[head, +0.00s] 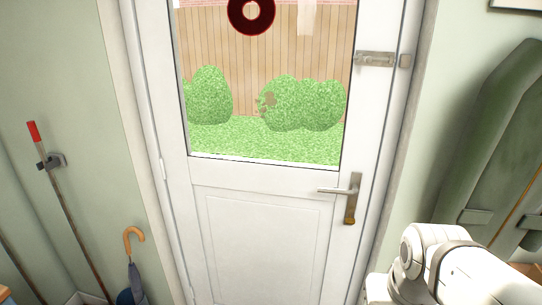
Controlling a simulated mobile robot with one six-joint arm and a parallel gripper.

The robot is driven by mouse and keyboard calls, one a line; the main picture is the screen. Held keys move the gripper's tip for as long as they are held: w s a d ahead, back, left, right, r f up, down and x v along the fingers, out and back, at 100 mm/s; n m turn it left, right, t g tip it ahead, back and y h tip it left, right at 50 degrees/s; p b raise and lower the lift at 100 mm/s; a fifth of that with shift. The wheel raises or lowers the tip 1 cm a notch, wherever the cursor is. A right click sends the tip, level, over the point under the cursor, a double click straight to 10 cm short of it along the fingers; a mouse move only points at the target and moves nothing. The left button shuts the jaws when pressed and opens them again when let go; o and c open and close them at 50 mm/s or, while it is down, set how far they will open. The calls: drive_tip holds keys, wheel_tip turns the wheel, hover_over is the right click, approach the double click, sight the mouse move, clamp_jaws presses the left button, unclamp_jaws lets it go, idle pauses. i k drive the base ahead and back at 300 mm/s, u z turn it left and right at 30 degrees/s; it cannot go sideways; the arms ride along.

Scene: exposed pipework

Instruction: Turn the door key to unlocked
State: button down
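The white door (270,178) stands shut in the middle of the head view. A metal lever handle (335,190) on a tall plate (354,192) is on its right side, with the lever pointing left and about level. A small brassy patch (350,220) shows at the bottom of the plate; it may be the key or keyhole, but it is too small to tell which way it is turned. My arm shows at the bottom right, below and right of the handle. My gripper is out of view.
A sliding bolt (375,59) is on the door's upper right. A dark green padded object (490,150) stands at the right wall. A red-tipped pole (65,200) and an umbrella (134,265) are at the left. Space before the door's middle looks clear.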

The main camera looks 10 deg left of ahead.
sight(350, 221)
drive_tip(key=z, duration=0.85)
drive_tip(key=k, duration=1.25)
drive_tip(key=u, duration=1.15)
drive_tip(key=i, duration=1)
drive_tip(key=u, duration=0.05)
